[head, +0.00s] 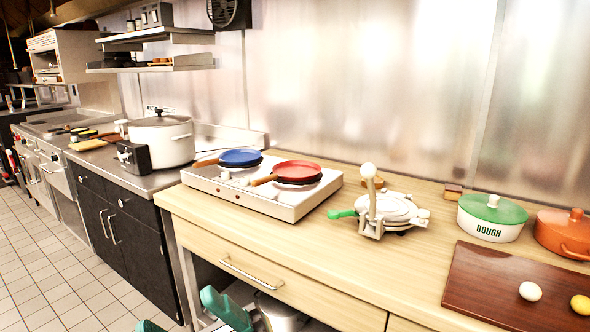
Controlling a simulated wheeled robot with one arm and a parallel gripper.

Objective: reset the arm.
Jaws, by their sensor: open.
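Teal and grey parts at the bottom edge look like parts of my arm, low in front of the wooden counter (440,263).
On the counter are a two-plate stove (316,201) with a blue pan (241,158) and a red pan (297,171), a white press (398,210), a green-lidded dough pot (492,218), an orange pot (565,234) and a brown board (475,285). Tiled floor (45,260) is clear at left.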

